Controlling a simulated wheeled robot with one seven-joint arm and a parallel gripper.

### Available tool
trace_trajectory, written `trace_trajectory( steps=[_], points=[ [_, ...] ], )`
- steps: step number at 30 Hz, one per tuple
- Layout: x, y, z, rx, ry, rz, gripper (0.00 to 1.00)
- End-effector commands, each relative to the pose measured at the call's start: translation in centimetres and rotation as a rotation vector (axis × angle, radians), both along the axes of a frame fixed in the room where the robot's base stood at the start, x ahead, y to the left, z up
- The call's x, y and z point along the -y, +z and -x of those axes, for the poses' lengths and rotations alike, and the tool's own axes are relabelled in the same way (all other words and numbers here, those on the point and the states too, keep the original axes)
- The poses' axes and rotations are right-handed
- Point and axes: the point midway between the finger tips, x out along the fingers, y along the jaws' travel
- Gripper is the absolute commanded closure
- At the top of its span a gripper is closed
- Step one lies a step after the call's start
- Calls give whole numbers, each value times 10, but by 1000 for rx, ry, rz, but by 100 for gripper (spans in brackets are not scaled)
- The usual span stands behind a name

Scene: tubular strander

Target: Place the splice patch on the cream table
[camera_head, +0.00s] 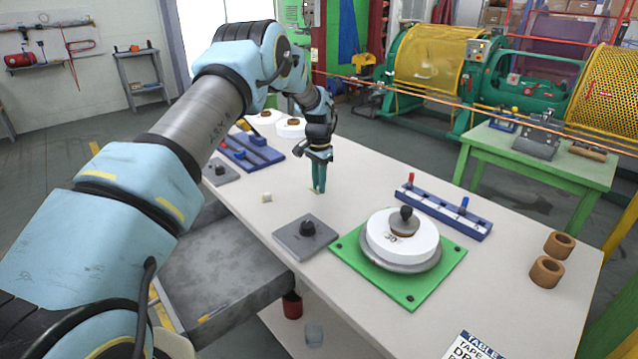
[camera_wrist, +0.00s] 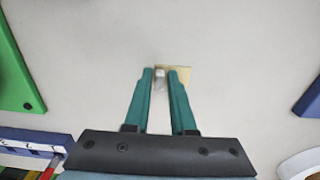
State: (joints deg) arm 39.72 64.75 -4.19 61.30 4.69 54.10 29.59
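The splice patch is a small tan-yellow sheet. In the wrist view the patch (camera_wrist: 184,73) shows at the tips of my green fingers, partly hidden behind the right one. A small pale piece (camera_wrist: 160,73) shows in the narrow gap between the fingertips. My gripper (camera_head: 317,190) points straight down at the middle of the cream table (camera_head: 385,195), with a yellowish bit of the patch (camera_head: 311,190) at its tips. The wrist view also shows my gripper (camera_wrist: 160,75). I cannot tell whether the fingers press on the pale piece, or whether the patch touches the tabletop.
A green plate (camera_head: 345,262) with a white disc (camera_head: 420,245) stands front right. A blue rack (camera_head: 440,213) is behind it. Two brown rings (camera_head: 547,270) sit at right. Tabletop around my gripper is clear.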

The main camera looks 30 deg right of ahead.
Motion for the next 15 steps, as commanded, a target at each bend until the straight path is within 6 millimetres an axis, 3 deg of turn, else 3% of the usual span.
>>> trace_trajectory(
  steps=[5, 15],
  points=[
    [0, 1, 0, 0, 0, 0, 57],
    [0, 6, 0, 1, 0, 1, 57]
  ],
)
